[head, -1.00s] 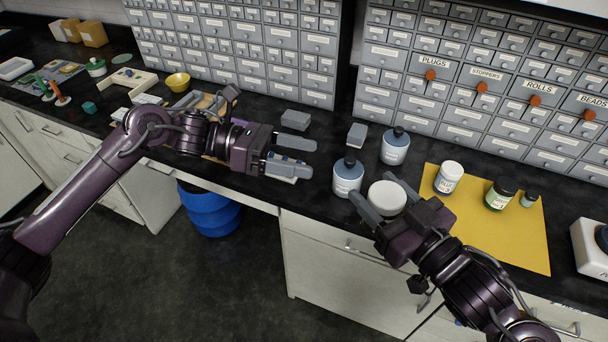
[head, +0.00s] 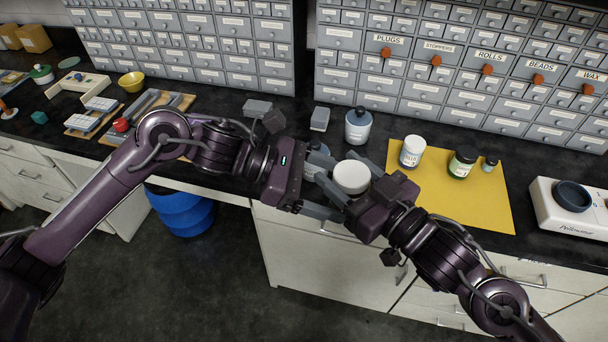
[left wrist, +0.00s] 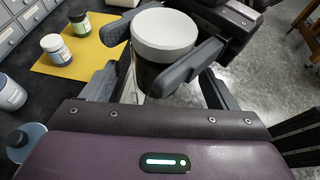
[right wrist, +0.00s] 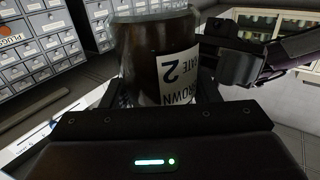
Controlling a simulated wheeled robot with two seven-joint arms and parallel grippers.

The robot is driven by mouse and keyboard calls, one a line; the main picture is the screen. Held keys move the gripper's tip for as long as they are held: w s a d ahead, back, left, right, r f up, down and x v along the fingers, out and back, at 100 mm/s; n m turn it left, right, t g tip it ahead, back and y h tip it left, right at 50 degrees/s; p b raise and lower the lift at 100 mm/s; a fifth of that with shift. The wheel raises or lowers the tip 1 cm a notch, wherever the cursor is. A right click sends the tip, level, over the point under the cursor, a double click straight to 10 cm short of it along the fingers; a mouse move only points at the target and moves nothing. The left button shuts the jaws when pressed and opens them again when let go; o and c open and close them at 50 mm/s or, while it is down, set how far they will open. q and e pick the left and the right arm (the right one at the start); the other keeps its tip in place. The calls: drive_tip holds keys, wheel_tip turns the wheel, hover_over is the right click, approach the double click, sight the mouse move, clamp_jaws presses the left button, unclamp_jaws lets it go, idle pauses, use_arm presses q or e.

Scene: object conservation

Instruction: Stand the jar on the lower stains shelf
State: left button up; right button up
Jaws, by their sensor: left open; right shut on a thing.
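The jar (head: 352,177) is dark brown with a white lid. The right wrist view shows its brown body (right wrist: 143,60) and a white label, partly readable as "BROWN" and "2". My right gripper (head: 360,188) is shut on the jar and holds it over the front edge of the bench. My left gripper (head: 325,190) is open close to the jar; in the left wrist view its fingers (left wrist: 160,88) lie on either side of the jar's lower part. I cannot tell whether they touch it. No shelf labelled for stains is readable.
Blue-grey bottles (head: 358,128) stand close behind the jar. A white appliance (head: 560,215) stands at right. Drawer cabinets (head: 450,60) line the back. A lit cabinet (right wrist: 285,20) shows in the right wrist view.

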use_arm(q)
drive_tip(key=shift+s+d+f, duration=0.1)
drive_tip(key=shift+d+f, duration=0.15)
drive_tip(key=shift+d, duration=0.4)
drive_tip(key=c, duration=1.1)
drive_tip(key=shift+c, duration=0.6)
use_arm(e)
drive_tip(key=o, duration=1.1)
drive_tip(key=shift+c, duration=0.2)
drive_tip(key=shift+s+a, duration=0.1)
use_arm(q)
drive_tip(key=shift+r, duration=0.1)
use_arm(e)
drive_tip(key=shift+s, duration=0.1)
